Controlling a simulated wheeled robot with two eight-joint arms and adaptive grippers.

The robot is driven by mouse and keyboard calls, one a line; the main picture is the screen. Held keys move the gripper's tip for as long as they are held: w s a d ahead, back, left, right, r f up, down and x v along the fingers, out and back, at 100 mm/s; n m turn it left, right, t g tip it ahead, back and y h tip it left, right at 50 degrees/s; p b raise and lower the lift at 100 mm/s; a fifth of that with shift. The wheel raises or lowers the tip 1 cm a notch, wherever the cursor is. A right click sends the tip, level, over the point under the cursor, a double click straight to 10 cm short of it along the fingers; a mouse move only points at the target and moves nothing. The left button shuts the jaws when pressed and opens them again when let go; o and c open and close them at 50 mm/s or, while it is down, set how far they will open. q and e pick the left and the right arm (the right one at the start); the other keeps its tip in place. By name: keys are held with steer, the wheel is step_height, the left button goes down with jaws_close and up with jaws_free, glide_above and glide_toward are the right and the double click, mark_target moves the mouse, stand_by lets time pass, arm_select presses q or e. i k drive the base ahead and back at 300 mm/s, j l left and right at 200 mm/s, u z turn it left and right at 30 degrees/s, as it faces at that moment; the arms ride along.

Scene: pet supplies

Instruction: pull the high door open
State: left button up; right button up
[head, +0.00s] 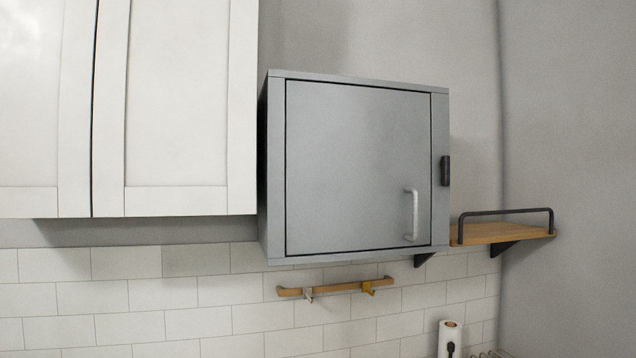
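A grey wall cabinet (276,170) hangs in the middle of the head view. Its flat grey door (345,165) is shut flush in the frame. A light vertical bar handle (413,215) sits at the lower right of the door. A small black piece (445,170) is on the frame to the right of the door. Neither of my grippers shows in this view, and nothing touches the handle.
White cupboards (180,100) hang close at the left of the grey cabinet. A wooden shelf (500,232) with a black rail is at its right. Below are a wooden hook rail (335,288) and a paper roll (449,335). The space before the door looks clear.

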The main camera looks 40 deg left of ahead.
mark_target(358, 159)
steer(key=u, duration=1)
